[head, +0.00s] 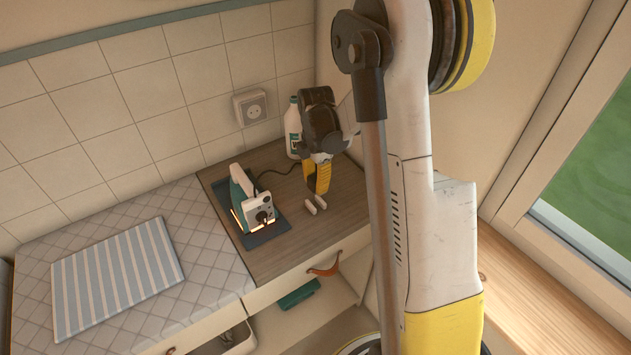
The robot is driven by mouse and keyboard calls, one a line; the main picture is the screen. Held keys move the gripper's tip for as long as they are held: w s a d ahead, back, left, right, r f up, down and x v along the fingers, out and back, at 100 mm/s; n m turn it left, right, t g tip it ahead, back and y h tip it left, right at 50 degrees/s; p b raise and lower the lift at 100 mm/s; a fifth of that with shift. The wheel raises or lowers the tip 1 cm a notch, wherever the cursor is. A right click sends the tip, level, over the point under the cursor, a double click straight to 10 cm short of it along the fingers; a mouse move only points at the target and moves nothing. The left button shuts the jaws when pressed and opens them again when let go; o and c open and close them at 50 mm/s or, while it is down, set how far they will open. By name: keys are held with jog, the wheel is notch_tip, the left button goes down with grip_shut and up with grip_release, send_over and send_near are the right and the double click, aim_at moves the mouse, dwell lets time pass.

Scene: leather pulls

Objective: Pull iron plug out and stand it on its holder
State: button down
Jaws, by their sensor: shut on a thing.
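The iron (250,203), teal and white with an orange glow along its lower edges, is on a dark blue flat holder (277,226) on the wooden counter. I cannot tell whether it rests flat or on its heel. Its dark cord (272,172) runs right and passes behind my gripper. The wall socket (251,107) shows an open face with no plug in it. My gripper (316,205), black and yellow with pale fingertips, points down just right of the iron, low over the counter. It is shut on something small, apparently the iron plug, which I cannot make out.
A white bottle (293,128) stands behind my gripper by the wall. A leather pull (324,266) is on the front drawer. A window is at right.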

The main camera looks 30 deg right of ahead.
jog(key=shift+f+b, duration=1.95)
jog(key=shift+f, duration=1.1)
jog(key=c, duration=1)
grip_release()
jog(key=shift+r, duration=0.1)
